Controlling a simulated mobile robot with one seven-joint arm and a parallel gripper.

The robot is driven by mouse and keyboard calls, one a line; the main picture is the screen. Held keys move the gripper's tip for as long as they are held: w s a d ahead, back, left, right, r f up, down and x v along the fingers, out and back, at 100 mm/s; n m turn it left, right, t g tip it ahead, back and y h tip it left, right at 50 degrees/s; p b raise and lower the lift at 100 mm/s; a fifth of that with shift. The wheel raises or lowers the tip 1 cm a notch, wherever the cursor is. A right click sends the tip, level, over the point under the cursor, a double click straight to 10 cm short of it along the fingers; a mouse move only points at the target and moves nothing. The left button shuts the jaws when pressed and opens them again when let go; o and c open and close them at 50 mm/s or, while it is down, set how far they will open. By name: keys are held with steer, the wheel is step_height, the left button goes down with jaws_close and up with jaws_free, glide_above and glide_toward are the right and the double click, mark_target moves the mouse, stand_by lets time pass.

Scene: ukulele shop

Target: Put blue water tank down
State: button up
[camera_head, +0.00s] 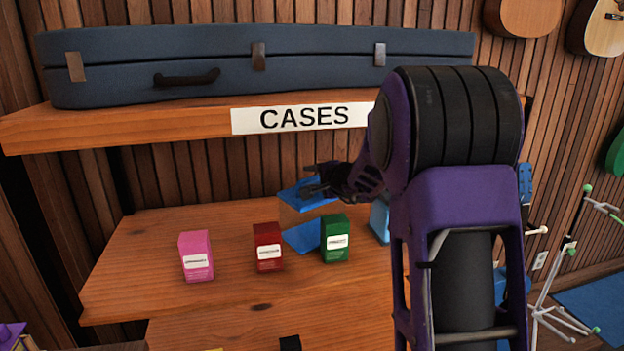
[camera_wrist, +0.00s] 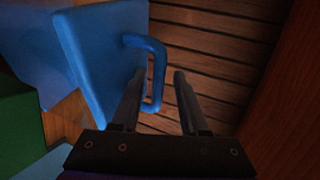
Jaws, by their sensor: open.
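The blue water tank has a blue lid (camera_head: 296,193), see-through sides and a blue base (camera_head: 301,238). It appears to stand upright on the lower wooden shelf, behind the red and green boxes. My gripper (camera_head: 312,187) is at its lid. In the wrist view the blue lid (camera_wrist: 92,62) carries a bent blue handle (camera_wrist: 157,70). The two fingers of my gripper (camera_wrist: 158,75) are spread apart, with part of the handle between them. I cannot tell whether either finger touches it. My arm hides the shelf's right part.
A pink box (camera_head: 196,256), a red box (camera_head: 268,247) and a green box (camera_head: 335,239) stand along the lower shelf (camera_head: 130,262). The upper shelf, with a CASES sign (camera_head: 300,118) and a dark blue case (camera_head: 215,65), hangs above. Bare shelf lies left of the pink box.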

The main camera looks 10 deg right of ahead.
steer(key=v, duration=1.2)
